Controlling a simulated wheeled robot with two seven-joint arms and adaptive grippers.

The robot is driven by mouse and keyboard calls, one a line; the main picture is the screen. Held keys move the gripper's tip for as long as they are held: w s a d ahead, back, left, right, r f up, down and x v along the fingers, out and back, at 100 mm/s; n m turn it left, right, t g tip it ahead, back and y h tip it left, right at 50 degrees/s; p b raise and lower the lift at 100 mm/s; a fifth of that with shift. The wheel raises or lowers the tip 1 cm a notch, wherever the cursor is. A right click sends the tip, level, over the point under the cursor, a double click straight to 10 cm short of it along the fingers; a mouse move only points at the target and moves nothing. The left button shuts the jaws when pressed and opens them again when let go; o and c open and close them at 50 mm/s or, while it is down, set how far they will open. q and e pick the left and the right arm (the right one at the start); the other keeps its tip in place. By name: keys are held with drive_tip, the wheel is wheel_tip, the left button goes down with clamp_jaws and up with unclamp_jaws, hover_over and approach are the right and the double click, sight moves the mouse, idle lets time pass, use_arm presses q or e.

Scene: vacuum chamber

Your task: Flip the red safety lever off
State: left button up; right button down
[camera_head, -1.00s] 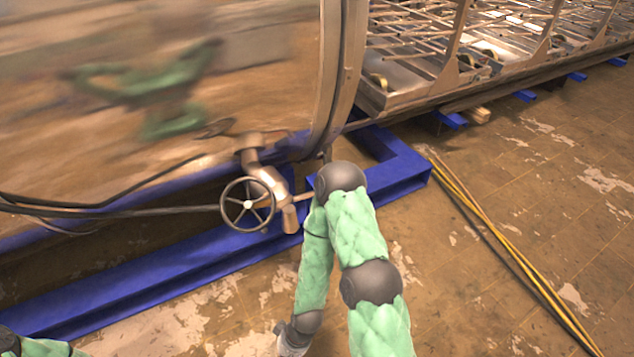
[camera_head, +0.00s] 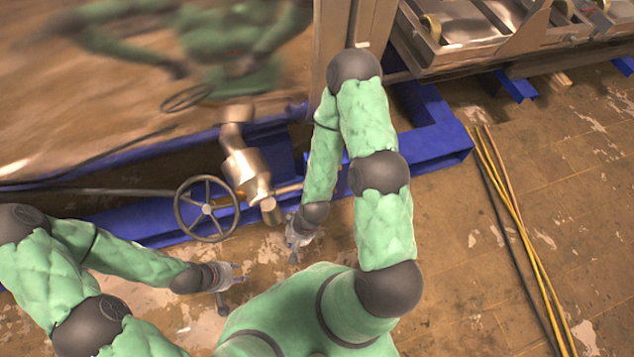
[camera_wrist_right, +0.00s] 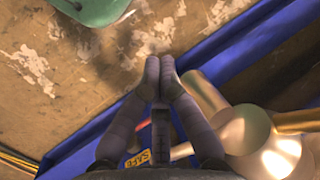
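A yellow label reading SAFE (camera_wrist_right: 138,158) shows partly behind my right gripper's fingers. My right gripper (camera_wrist_right: 160,68) has its fingertips together with nothing visible between them, to the left of the valve pipe. In the head view my right gripper (camera_head: 292,245) is low, just right of the pipe's lower end. My left gripper (camera_head: 232,289) is empty with its fingers apart, below the handwheel.
A metal valve pipe (camera_head: 247,170) with a spoked handwheel (camera_head: 207,208) comes from the shiny chamber wall (camera_head: 90,110). A blue beam frame (camera_head: 430,140) runs under it. Yellow and black cables (camera_head: 515,230) lie on the floor at right. The floor there is otherwise open.

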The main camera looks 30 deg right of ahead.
drive_tip(key=shift+s+a, duration=0.1)
drive_tip(key=w+d+f+m+g+h, duration=0.1)
drive_tip(key=w+d+f+m, duration=0.1)
drive_tip(key=w+d+m, duration=0.7)
drive_tip(key=w+d+f+m+g+h, duration=0.1)
drive_tip(key=w+d+f+m+h, duration=0.1)
drive_tip(key=w+d+m, duration=0.7)
drive_tip(key=shift+w+d+f+g, duration=0.35)
drive_tip(key=shift+w+f, duration=0.25)
drive_tip(key=shift+w, duration=0.4)
drive_tip(key=b+x, duration=0.1)
drive_tip(key=x, duration=0.2)
drive_tip(key=b+x, duration=0.2)
drive_tip(key=x, duration=0.1)
drive_tip(key=b+x, duration=0.1)
drive_tip(key=x, duration=0.3)
drive_tip(key=shift+d, duration=0.3)
